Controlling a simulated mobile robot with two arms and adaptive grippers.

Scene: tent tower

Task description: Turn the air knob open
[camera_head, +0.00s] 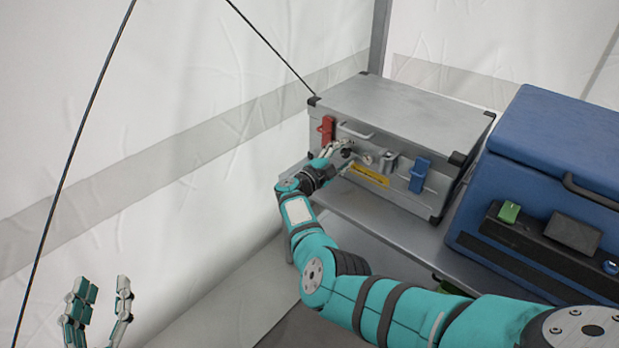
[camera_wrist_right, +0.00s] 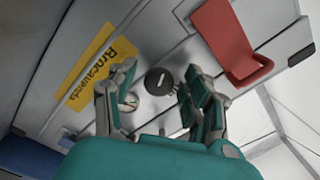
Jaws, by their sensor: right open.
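A round black knob (camera_wrist_right: 159,81) with a pale slot mark is on the front of a grey metal case (camera_head: 400,105). In the head view the knob (camera_head: 347,153) is partly hidden by my right gripper (camera_head: 341,154). My right gripper is open, its fingers to either side of the knob in the right wrist view (camera_wrist_right: 158,84). I cannot tell whether the fingers touch it. A round gauge (camera_wrist_right: 130,103) is close beside the knob, partly behind a finger. My left gripper (camera_head: 103,289) is open and empty at the lower left, far from the case.
A red latch (camera_wrist_right: 222,40), a yellow label (camera_head: 368,174) and a blue latch (camera_head: 419,175) are on the case front. The case stands on a grey shelf (camera_head: 385,232). A blue box (camera_head: 560,150) stands to its right. White tent walls are behind and left.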

